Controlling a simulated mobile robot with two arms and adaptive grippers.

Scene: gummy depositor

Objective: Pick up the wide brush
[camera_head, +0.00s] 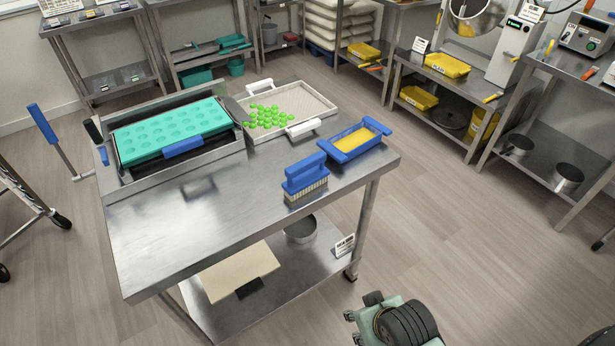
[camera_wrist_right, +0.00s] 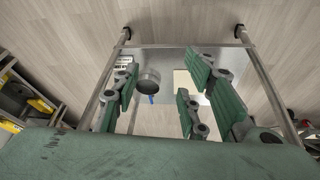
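The wide brush (camera_head: 305,178) has a blue loop handle and a broad row of pale bristles. It stands bristles down near the front right edge of the steel table (camera_head: 185,215). My right gripper (camera_head: 362,308) is low at the bottom of the head view, in front of the table and apart from the brush. In the right wrist view its green-padded fingers (camera_wrist_right: 160,95) are spread with nothing between them. That view faces the table's lower shelf, and I cannot make out the brush there. My left gripper is not in view.
A blue-handled tray with orange contents (camera_head: 355,140) sits close behind the brush. A teal mold (camera_head: 170,133) and a white tray of green gummies (camera_head: 305,101) stand farther back. The lower shelf holds a pot (camera_head: 300,230) and a cream board (camera_head: 238,270). The table's front left is clear.

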